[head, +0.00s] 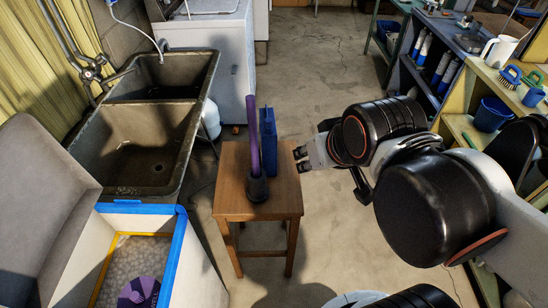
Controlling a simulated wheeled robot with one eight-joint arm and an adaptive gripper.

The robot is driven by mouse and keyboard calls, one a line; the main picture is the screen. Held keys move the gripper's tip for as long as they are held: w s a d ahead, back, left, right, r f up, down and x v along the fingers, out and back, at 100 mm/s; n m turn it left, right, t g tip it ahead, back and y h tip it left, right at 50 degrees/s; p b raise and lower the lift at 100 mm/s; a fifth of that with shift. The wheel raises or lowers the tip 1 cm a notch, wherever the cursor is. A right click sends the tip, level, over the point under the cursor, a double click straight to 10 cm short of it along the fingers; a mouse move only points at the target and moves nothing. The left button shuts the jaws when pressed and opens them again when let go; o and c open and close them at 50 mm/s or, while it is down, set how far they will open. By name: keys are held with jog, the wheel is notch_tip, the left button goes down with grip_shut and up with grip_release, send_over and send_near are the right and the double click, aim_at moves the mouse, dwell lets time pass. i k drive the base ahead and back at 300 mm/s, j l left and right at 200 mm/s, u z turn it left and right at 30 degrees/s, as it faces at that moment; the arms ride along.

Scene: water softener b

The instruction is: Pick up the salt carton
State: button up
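A narrow blue upright box (268,142), which looks like the salt carton, stands on a small wooden stool (231,204). A tall purple stick-like object with a dark round base (257,187) stands in front of it and to its left, hiding part of the box. My gripper (299,160) is just right of the box, pointing left toward it. Its two dark fingertips are apart with a gap between them, and nothing shows in them. A small gap appears between the fingertips and the box.
A double sink (136,146) stands at the left. A blue-rimmed tank (180,241) holding whitish pellets and a purple object (138,292) is at lower left. A white appliance (211,55) stands behind. Shelves (461,128) with bottles and brushes line the right. Floor between is clear.

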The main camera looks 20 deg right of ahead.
aim_at(268, 140)
jog(key=k+u, duration=0.15)
jog(key=u, duration=1.35)
jog(key=l+u, duration=0.75)
jog(key=k+l+u, duration=0.1)
jog(key=u, duration=0.3)
jog(key=k+l+u, duration=0.15)
jog(key=l+u, duration=0.25)
